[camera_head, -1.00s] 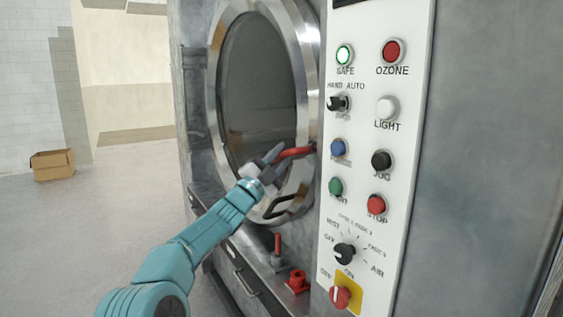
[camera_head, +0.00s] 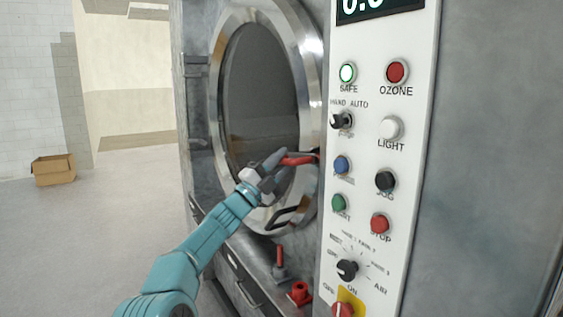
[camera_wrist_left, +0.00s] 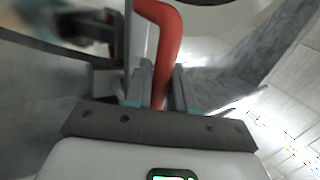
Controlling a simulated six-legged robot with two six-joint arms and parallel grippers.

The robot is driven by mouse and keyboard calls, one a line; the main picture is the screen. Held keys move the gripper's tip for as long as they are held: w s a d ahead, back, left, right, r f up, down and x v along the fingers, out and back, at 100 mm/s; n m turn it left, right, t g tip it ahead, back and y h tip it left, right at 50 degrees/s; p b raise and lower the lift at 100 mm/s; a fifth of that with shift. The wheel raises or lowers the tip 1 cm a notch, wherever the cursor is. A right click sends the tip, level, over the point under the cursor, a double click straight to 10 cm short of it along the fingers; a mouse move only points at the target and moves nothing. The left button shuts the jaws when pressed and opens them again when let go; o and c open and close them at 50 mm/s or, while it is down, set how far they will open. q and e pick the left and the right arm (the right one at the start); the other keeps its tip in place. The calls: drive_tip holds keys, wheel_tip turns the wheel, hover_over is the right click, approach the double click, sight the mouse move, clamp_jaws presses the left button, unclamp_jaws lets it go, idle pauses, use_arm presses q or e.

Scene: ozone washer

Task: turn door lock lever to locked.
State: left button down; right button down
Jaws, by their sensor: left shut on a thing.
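The door lock lever (camera_head: 298,160) is a red handle at the right edge of the round washer door (camera_head: 262,100). In the head view it points left, roughly level, from its pivot beside the control panel. My left gripper (camera_head: 277,164) is at the lever's free end. In the left wrist view the red lever (camera_wrist_left: 167,45) bends at the top and runs down between the two fingers of the left gripper (camera_wrist_left: 160,88), which are shut on it. The fingers partly hide the lever's end. My right gripper is in neither view.
The white control panel (camera_head: 375,150) with buttons and knobs stands just right of the lever. A black door handle (camera_head: 287,216) is below it. A small red-handled lever (camera_head: 280,256) and a red valve (camera_head: 299,293) are lower. A cardboard box (camera_head: 53,170) sits on the open floor at left.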

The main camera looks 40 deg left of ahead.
use_arm(q)
drive_tip(key=c, duration=1.1)
unclamp_jaws()
drive_tip(key=shift+r, duration=0.3)
drive_tip(key=shift+f, duration=0.1)
drive_tip(key=b+v, duration=0.7)
drive_tip(key=v, duration=0.9)
drive_tip(key=shift+f+b, duration=0.15)
drive_tip(key=shift+b, duration=0.2)
drive_tip(key=shift+s+a, duration=0.1)
drive_tip(key=shift+a, duration=0.05)
